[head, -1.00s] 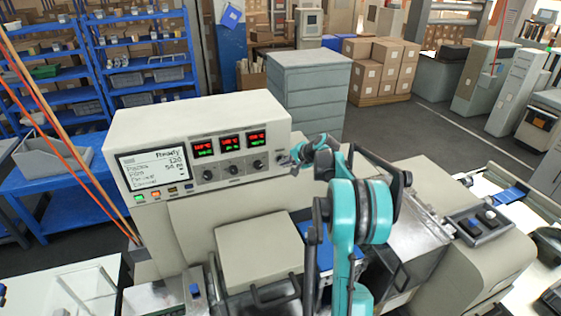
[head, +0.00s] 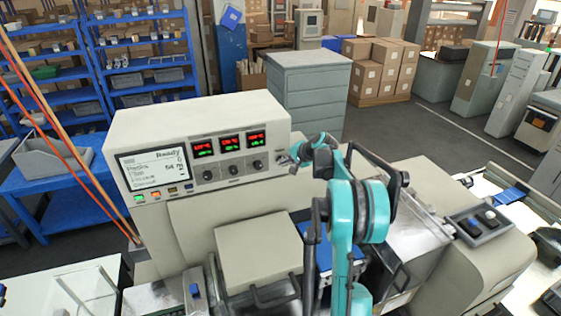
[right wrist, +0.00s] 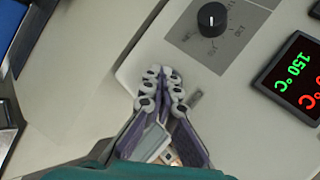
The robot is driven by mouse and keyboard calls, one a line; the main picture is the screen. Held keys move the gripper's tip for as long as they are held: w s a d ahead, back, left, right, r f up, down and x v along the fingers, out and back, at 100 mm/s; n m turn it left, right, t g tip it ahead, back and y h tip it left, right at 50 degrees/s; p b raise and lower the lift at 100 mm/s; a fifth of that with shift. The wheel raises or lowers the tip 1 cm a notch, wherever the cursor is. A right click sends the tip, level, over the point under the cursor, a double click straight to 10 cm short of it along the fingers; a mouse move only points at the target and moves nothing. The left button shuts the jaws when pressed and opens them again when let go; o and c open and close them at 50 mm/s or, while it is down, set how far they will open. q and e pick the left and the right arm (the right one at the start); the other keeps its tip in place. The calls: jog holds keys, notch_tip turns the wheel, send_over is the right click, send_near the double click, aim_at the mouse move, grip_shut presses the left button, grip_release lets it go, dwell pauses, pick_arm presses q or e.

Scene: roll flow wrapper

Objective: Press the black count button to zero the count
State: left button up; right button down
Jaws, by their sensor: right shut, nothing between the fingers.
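The control panel (head: 225,162) of the cream wrapping machine faces me. Its screen (head: 153,176) reads "Ready" with a 0 beneath it. My right gripper (head: 289,159) is at the panel's right end, with its fingers shut and nothing between them. In the right wrist view, the fingertips (right wrist: 163,76) are together, close against the panel face beside a small grey label (right wrist: 195,97). I cannot make out the black count button; the fingertips probably cover it. Whether they touch the panel is unclear. My left gripper is not in view.
A black dial knob (right wrist: 212,19) stands near the fingertips, with a red and green temperature display (right wrist: 298,78) beyond it. Small coloured buttons (head: 155,195) line the panel below the screen. A switch box (head: 478,222) sits farther right on the machine.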

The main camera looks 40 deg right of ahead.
dwell(0.4)
jog(key=shift+s+a+b, duration=0.25)
jog(key=shift+s+b, duration=0.1)
jog(key=shift+s, duration=0.4)
jog(key=shift+s+a+b, duration=0.2)
jog(key=shift+s+a, duration=0.05)
jog(key=shift+s, duration=0.55)
jog(key=shift+s+a+b, duration=0.15)
jog(key=shift+s+a, duration=0.1)
jog(key=shift+s, duration=0.55)
jog(key=shift+s+a+b, duration=0.2)
jog(key=shift+s+a, duration=0.05)
jog(key=shift+s, duration=0.55)
